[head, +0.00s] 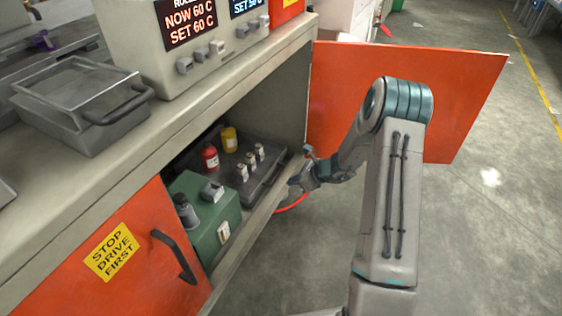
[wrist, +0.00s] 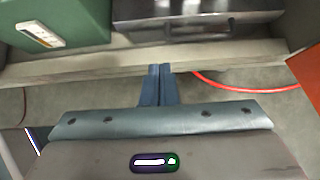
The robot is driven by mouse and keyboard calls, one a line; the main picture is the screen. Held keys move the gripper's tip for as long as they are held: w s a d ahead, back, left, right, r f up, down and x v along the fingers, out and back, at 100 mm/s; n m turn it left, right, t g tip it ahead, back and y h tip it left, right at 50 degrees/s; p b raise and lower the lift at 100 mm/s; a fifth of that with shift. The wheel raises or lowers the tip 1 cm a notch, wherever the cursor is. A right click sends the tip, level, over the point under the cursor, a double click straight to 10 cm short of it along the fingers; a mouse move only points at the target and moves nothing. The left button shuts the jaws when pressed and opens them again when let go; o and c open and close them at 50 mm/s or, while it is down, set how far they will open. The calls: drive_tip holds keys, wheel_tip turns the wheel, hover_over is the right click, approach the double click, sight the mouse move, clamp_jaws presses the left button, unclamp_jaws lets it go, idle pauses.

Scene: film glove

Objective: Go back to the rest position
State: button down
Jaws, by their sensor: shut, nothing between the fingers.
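My gripper (wrist: 159,71) is shut and empty in the wrist view, its two blue fingers pressed together just in front of the cabinet's pale front edge. In the head view my arm bends down from the right and the gripper sits at the mouth of the open cabinet, beside the dark tray's right end. The fingertips are hard to make out there. In the head view the cabinet's right orange door (head: 400,95) stands wide open behind my arm. The left orange door (head: 134,262), with a yellow "STOP DRIVE FIRST" label, is shut.
Inside are a green box (head: 206,218), a dark tray (head: 262,190), a red bottle (head: 210,158), a yellow bottle (head: 229,139) and several small white-labelled vials (head: 251,160). A glass-lidded pan (head: 80,95) stands on the counter. A red hose (head: 292,204) lies below. Floor at right is clear.

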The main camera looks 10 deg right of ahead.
drive_tip(key=s+a+r+n+g+h+p, duration=0.15)
drive_tip(key=s+r+n+p, duration=0.4)
drive_tip(key=r, duration=0.65)
drive_tip(key=s+a+r+n+g+p, duration=0.15)
drive_tip(key=s+r+n+p, duration=0.35)
drive_tip(key=r, duration=0.7)
drive_tip(key=s+a+r+n+p, duration=0.3)
drive_tip(key=r+p, duration=0.4)
drive_tip(key=r, duration=0.5)
drive_tip(key=s+d+r+n+h+p, duration=0.2)
drive_tip(key=s+r+n+p, duration=0.3)
drive_tip(key=s+r+p, duration=0.3)
drive_tip(key=s+d+r+n+h+p, duration=0.3)
drive_tip(key=s+r+n+p, duration=0.3)
drive_tip(key=s+r, duration=0.4)
wheel_tip(320, 180, up, 7)
drive_tip(key=shift+s+d+f+h+p, duration=0.25)
drive_tip(key=shift+h+p, duration=0.3)
drive_tip(key=shift+p, duration=0.3)
drive_tip(key=shift+s+n, duration=0.15)
drive_tip(key=shift+n, duration=0.1)
